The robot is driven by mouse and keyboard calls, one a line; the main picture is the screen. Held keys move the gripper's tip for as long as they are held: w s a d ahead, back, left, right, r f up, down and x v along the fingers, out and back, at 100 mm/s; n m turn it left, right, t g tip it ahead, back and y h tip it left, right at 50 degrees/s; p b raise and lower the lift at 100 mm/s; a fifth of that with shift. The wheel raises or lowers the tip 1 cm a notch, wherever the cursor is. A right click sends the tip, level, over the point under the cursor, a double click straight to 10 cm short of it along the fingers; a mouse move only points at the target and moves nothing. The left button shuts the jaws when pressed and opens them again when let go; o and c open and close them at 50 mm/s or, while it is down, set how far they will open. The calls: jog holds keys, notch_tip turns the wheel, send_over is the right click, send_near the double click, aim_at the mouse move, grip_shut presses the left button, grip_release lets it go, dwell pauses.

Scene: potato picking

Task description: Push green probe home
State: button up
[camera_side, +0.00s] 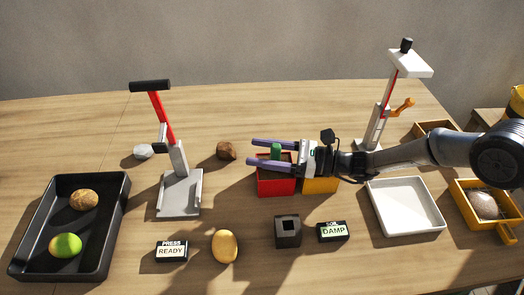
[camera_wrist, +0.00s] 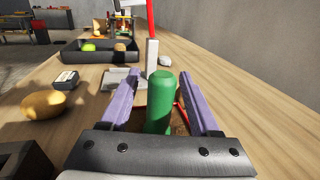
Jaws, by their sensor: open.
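The green probe (camera_side: 276,151) stands upright in the red box (camera_side: 275,187), which appears to hold brown soil. Its rounded top shows above the rim. My gripper (camera_side: 254,152) is level over the box, its two purple fingers spread on either side of the probe. In the wrist view the green probe (camera_wrist: 160,100) stands between the open fingers of my gripper (camera_wrist: 159,76), with gaps on both sides. The probe's lower end is hidden by the box and the gripper body.
A yellow box (camera_side: 320,186) adjoins the red one. In front are a dark holed block (camera_side: 288,233), a DAMP sign (camera_side: 333,232), a READY sign (camera_side: 171,251) and a potato (camera_side: 225,246). A grey press (camera_side: 180,193) and black tray (camera_side: 117,222) stand left, a white tray (camera_side: 405,231) right.

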jog(key=shift+d+f, duration=0.1)
jog(key=shift+f, duration=0.25)
jog(key=shift+s+d, duration=0.1)
jog(key=shift+d, duration=0.25)
jog(key=v, duration=1.2)
jog(key=shift+r, duration=0.1)
jog(key=shift+s+d+r, duration=0.1)
jog(key=shift+s+d, duration=0.05)
jog(key=shift+d, duration=0.3)
jog(key=shift+r, duration=0.1)
